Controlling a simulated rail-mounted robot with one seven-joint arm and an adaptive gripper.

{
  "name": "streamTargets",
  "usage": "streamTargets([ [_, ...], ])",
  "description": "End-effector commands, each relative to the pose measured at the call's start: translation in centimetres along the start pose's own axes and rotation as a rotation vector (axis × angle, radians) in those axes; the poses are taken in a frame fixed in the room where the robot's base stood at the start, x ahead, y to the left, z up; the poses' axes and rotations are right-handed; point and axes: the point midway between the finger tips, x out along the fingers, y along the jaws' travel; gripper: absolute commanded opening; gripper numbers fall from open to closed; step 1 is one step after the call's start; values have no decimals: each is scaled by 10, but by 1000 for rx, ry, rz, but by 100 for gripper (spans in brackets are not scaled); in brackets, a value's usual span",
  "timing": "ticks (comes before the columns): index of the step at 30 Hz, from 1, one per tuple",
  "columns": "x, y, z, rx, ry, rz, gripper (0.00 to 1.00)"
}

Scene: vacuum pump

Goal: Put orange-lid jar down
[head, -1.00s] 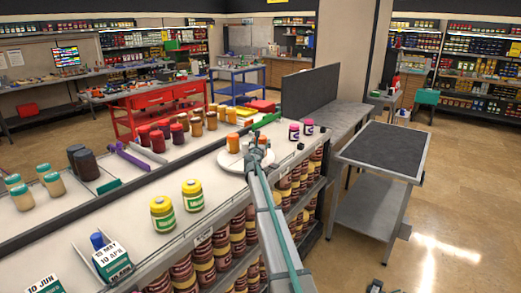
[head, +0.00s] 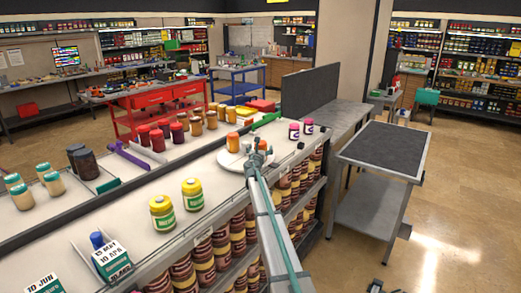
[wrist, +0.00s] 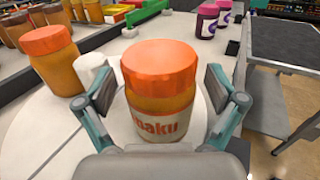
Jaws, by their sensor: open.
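An orange-lid jar (wrist: 160,95) with a white label reading "naku" stands upright on a white round plate (wrist: 85,125), between my fingers in the wrist view. My gripper (wrist: 162,100) is open, one finger on each side of the jar, with gaps visible. A second orange-lid jar (wrist: 55,60) stands to the left on the same plate, beside a small white post (wrist: 95,75). In the head view my gripper (head: 259,152) is over the right part of the plate (head: 229,160) and mostly hides the nearer jar; the other jar (head: 232,142) shows to its left.
Two pink-lid jars (head: 301,130) stand to the right on the counter. Yellow-lid jars (head: 163,215) stand at the front left. A divider runs behind the plate, with red and orange jars (head: 157,138) beyond. A grey cart (head: 385,150) stands at the right.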

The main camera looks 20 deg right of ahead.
Motion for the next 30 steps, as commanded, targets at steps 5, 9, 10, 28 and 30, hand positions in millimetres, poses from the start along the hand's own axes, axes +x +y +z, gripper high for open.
streamTargets([
  [5, 0, 0, 1, 0, 0, 0, 94],
  [9, -5, 0, 2, 0, 0, 0, 94],
  [10, -8, 0, 2, 0, 0, 0, 94],
  [28, -110, -1, 1, 1, 0, 0, 94],
  [30, -116, 0, 1, 1, 0, 0, 94],
])
